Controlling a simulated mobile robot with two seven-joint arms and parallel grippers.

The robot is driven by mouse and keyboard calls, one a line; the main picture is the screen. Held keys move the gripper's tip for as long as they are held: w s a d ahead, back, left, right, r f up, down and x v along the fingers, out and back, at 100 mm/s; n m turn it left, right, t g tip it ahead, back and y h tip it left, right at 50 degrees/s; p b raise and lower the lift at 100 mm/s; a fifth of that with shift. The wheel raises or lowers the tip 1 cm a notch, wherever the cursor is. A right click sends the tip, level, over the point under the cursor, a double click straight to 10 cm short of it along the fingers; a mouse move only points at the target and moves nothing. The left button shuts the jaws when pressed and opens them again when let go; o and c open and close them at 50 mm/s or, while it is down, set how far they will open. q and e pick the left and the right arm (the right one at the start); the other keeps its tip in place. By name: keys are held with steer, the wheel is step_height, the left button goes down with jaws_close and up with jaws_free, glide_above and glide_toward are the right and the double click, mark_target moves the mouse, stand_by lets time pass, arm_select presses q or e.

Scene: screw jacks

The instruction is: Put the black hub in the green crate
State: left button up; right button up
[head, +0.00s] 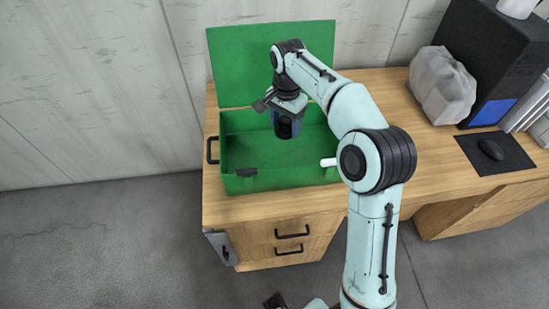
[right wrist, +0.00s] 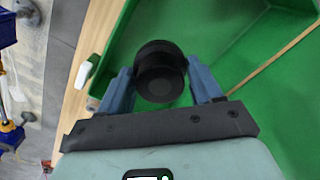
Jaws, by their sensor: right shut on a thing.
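The green crate (head: 275,182) stands on the wooden desk with its lid raised at the back. My right gripper (head: 287,112) is over the crate's opening and points down into it. It is shut on the black hub (head: 287,127), a short dark cylinder. In the right wrist view the hub (right wrist: 160,72) sits between the two blue fingers, with the green crate (right wrist: 265,62) behind it. The hub's height above the crate floor is hard to tell. A dark piece at the bottom edge of the head view may be part of my left gripper; its fingers cannot be made out.
The wooden desk (head: 330,204) has a white piece (head: 328,162) at the crate's right side. A grey lumpy bag (head: 441,86), a black computer case (head: 487,55) and a mouse (head: 491,149) on a dark pad stand at the right. The visible crate floor is clear.

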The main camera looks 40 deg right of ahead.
steer(key=shift+f+b, duration=1.3)
steer(key=shift+f, duration=8.45)
steer(key=shift+f, duration=0.1)
steer(key=shift+f, duration=0.1)
steer(key=o, duration=1.5)
steer(key=shift+s, duration=0.1)
steer(key=shift+o, duration=0.2)
step_height(320, 180, up, 12)
steer(key=p, duration=0.1)
steer(key=shift+r, duration=0.2)
